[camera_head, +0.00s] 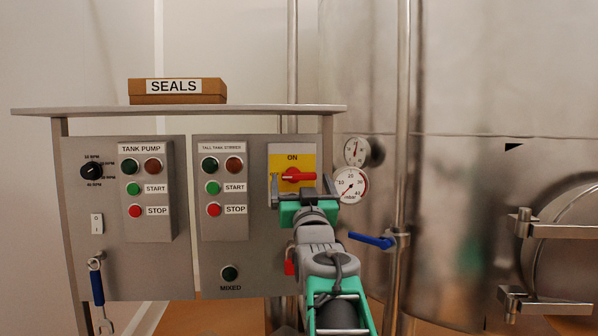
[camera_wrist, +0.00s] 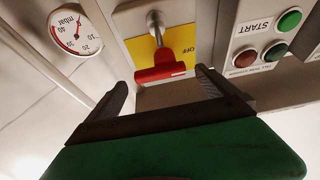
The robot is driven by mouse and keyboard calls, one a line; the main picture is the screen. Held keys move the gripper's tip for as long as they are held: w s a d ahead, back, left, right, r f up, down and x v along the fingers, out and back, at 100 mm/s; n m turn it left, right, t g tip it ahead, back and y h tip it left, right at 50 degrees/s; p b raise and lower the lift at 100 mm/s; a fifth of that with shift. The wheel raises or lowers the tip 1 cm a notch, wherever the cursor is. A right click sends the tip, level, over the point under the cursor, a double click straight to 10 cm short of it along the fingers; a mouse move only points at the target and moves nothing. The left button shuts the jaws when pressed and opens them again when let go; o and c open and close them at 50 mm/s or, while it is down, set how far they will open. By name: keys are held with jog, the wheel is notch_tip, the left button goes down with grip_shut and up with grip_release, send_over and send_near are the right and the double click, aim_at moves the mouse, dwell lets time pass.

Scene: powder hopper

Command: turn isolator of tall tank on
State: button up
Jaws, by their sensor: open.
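The isolator is a yellow plate (camera_head: 277,160) marked ON at its top, on the right of the grey control panel. Its red handle (camera_head: 297,175) lies roughly horizontal in the head view. The wrist view shows the red handle (camera_wrist: 165,66) standing out from the plate on a metal shaft, with OFF written on the yellow beside it. My gripper (camera_head: 301,186) is open and empty, just below and in front of the handle. In the wrist view its dark fingers (camera_wrist: 161,82) are spread to either side of the handle's near end; I cannot tell whether they touch it.
To the left are the tall tank stirrer buttons (camera_head: 222,187) and tank pump buttons (camera_head: 147,190). Pressure gauges (camera_head: 351,184) and a blue-handled valve (camera_head: 372,240) are close on the right, before the steel tank (camera_head: 480,100). A SEALS box (camera_head: 178,97) sits on the top shelf (camera_head: 90,109).

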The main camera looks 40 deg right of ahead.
aim_at(300, 177)
jog(key=p+x, duration=0.1)
jog(key=x, duration=0.3)
jog(key=shift+f, duration=0.1)
jog(key=c, duration=1.4)
